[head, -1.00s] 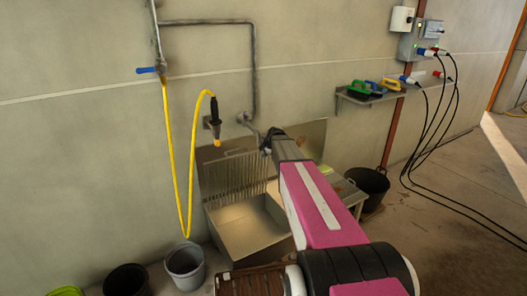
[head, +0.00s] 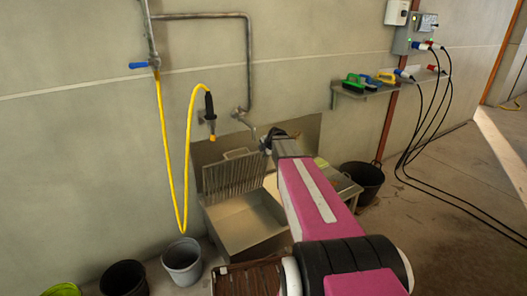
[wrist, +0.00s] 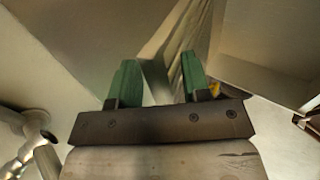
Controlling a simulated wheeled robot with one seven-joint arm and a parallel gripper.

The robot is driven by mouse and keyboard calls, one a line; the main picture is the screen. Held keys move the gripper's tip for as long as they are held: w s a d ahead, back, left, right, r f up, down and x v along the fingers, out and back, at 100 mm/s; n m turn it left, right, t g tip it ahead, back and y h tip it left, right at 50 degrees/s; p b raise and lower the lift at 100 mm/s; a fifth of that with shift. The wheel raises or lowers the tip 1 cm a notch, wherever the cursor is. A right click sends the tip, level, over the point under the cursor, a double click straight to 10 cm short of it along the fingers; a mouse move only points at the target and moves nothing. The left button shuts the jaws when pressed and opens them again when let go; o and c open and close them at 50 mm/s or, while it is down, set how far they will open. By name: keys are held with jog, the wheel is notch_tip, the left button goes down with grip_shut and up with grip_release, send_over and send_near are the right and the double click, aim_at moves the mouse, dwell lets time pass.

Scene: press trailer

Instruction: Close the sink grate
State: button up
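The sink grate (head: 233,174), a ribbed metal panel with a handle at its top, stands raised and nearly upright at the back left of the sink (head: 245,224). The basin below is open and looks empty. My gripper (head: 270,140) is to the right of the grate, close to the wall and above the sink's back right, partly hidden by my arm. In the wrist view, the two green fingers of my gripper (wrist: 158,77) are apart, with no object clearly held between them. Pale sheet-metal surfaces show beyond the fingers, and I cannot tell which parts they are.
A yellow hose (head: 187,150) hangs left of the sink. A grey bucket (head: 182,262) and a black bucket (head: 124,279) stand at left; a dark tub (head: 363,181) stands at right. A shelf with brushes (head: 362,86) is on the wall. Floor at right is mostly clear apart from cables.

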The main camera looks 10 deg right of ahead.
jog(key=shift+s, duration=0.1)
jog(key=s, duration=0.1)
jog(key=s+d+f, duration=0.1)
jog(key=s, duration=0.1)
jog(key=s+f, duration=0.1)
jog(key=s, duration=0.1)
jog(key=shift+d, duration=0.35)
dwell(0.4)
jog(key=shift+s, duration=0.1)
jog(key=s+f, duration=0.1)
jog(key=s+d, duration=0.1)
jog(key=s+f, duration=0.1)
jog(key=s, duration=0.1)
jog(key=shift+d+f, duration=0.2)
jog(key=shift+f, duration=0.15)
dwell(0.5)
jog(key=w+r+v, duration=0.1)
jog(key=v, duration=0.9)
jog(key=shift+s+r, duration=0.15)
jog(key=shift+s, duration=0.05)
